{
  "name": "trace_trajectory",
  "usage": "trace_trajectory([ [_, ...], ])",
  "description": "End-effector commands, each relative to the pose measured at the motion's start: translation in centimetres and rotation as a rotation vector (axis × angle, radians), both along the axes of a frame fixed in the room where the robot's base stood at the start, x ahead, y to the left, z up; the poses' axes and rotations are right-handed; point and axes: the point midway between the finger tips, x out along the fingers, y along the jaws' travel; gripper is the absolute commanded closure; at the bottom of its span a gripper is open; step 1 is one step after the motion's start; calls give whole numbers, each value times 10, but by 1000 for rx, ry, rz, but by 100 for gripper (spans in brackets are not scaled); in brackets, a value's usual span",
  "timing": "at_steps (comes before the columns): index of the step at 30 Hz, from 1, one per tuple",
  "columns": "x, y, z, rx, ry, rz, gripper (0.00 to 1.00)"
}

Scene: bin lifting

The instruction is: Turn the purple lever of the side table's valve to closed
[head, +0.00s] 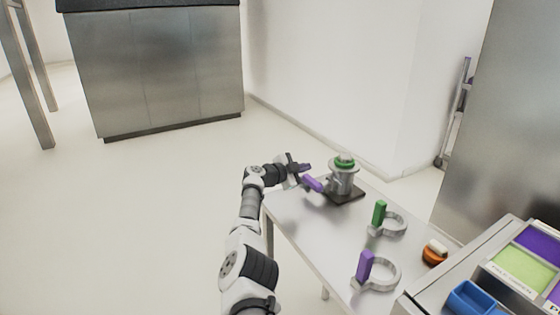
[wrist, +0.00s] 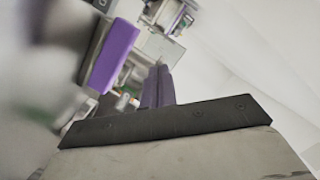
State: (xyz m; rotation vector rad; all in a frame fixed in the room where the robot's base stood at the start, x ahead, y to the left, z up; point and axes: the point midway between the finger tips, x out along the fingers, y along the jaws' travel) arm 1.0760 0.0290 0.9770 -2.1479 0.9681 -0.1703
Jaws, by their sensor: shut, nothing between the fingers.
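The valve (head: 341,180) is a grey metal body with a green ring on top, on a dark base plate at the far end of the side table (head: 305,222). Its purple lever (head: 312,184) sticks out to the left of the body. In the wrist view the lever (wrist: 109,56) is a purple bar left of my fingers. My gripper (head: 306,167) is shut and empty, just above and left of the lever. Its fingers also show in the wrist view (wrist: 157,86). I cannot tell whether they touch the lever. Part of the valve is blurred or cropped in the wrist view.
Two ring-shaped clamps, one with a green handle (head: 379,213) and one with a purple handle (head: 365,266), lie nearer on the table. Floor left of the table is clear.

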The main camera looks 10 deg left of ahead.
Motion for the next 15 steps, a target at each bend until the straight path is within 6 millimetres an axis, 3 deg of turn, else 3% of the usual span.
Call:
trace_trajectory([
  [2, 0, -5, 18, 0, 0, -3, 100],
  [3, -3, 2, 12, -1, 2, 1, 100],
  [15, -38, 51, 23, 0, -2, 1, 100],
])
